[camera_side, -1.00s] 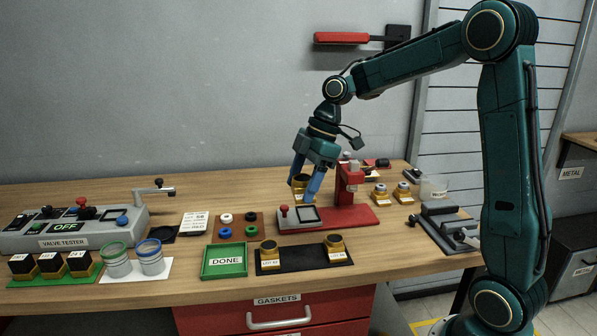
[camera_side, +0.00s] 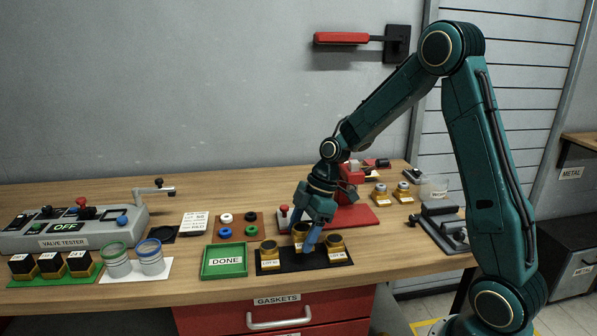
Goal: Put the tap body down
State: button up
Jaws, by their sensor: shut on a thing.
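A brass-coloured tap body (camera_side: 299,230) is between the blue fingers of my gripper (camera_side: 306,240). My gripper is shut on it, pointing down over the middle of the black mat (camera_side: 290,263). Two more tap bodies with white labels stand on this mat, one on the left (camera_side: 269,252) and one on the right (camera_side: 335,246). The held one is between them, at or just above the mat. My fingers hide part of it, and I cannot tell whether it touches the mat.
A green DONE tray (camera_side: 224,274) lies left of the mat. Behind my gripper is a red press (camera_side: 352,215). Gaskets lie on a brown board (camera_side: 238,238). A valve tester (camera_side: 75,236) stands at the left. A grey vise-like device (camera_side: 446,228) is at the right.

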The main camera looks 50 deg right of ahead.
aim_at(302, 244)
jog(key=shift+f, duration=1.9)
jog(key=shift+f, duration=0.15)
jog(key=o, duration=1.2)
jog(key=shift+o, duration=0.2)
jog(key=v, duration=1.3)
jog(key=shift+d+r, duration=0.2)
jog(key=shift+r, duration=0.2)
jog(key=shift+a, duration=0.1)
